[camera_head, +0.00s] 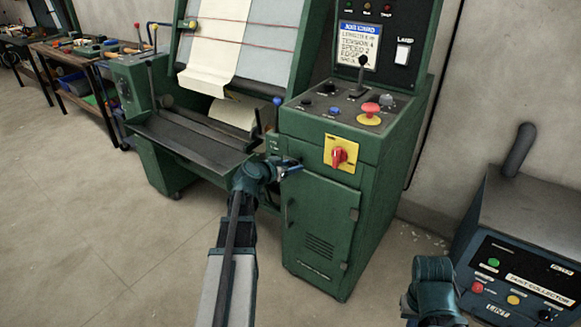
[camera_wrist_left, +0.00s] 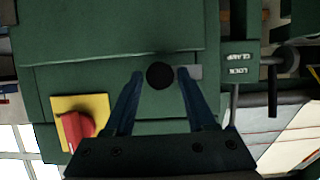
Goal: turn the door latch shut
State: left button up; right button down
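The green cabinet door (camera_head: 318,235) is flat against its frame in the head view. In the left wrist view, a round black knob (camera_wrist_left: 160,75) with a short grey bar (camera_wrist_left: 190,72) sits on a green panel; I take it for the latch. My left gripper (camera_wrist_left: 160,73) is open, with one finger on each side of the knob; whether either touches it is unclear. In the head view, my left gripper (camera_head: 292,168) is at the cabinet's upper left edge, above the door, and the knob is hidden there. My right wrist shows at the lower right, but its fingers do not.
A red rotary switch (camera_head: 339,156) on a yellow plate is just right of my left gripper. A red mushroom button (camera_head: 371,109) and a lever are on the panel above. A dark dust collector (camera_head: 525,240) stands at the right. Open floor (camera_head: 100,220) lies left.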

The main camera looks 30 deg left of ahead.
pick_arm(q)
grip_shut()
jog(key=shift+a+f+n+h+b, duration=0.1)
jog(key=shift+n+h+b, duration=0.1)
jog(key=shift+n+h, duration=0.3)
jog(key=shift+a+f+n+h+b, duration=0.1)
jog(key=shift+n+h+b, duration=0.15)
jog(key=shift+n, duration=0.45)
jog(key=shift+a+f+n+t+h+b, duration=0.1)
jog(key=shift+n+t+h+b, duration=0.3)
jog(key=shift+n+h+b, duration=0.85)
jog(key=shift+a+f+n+t+h+b, duration=0.15)
jog(key=shift+n+t+h+b, duration=0.35)
jog(key=shift+n+b, duration=1.5)
jog(key=shift+d+f+n+t+h+b, duration=0.1)
jog(key=shift+n+t+h+b, duration=0.2)
jog(key=shift+n+h+b, duration=1.3)
jog(key=shift+n+y+p, duration=0.5)
jog(key=shift+n+y, duration=0.1)
jog(key=shift+n, duration=0.15)
jog(key=shift+a, duration=0.1)
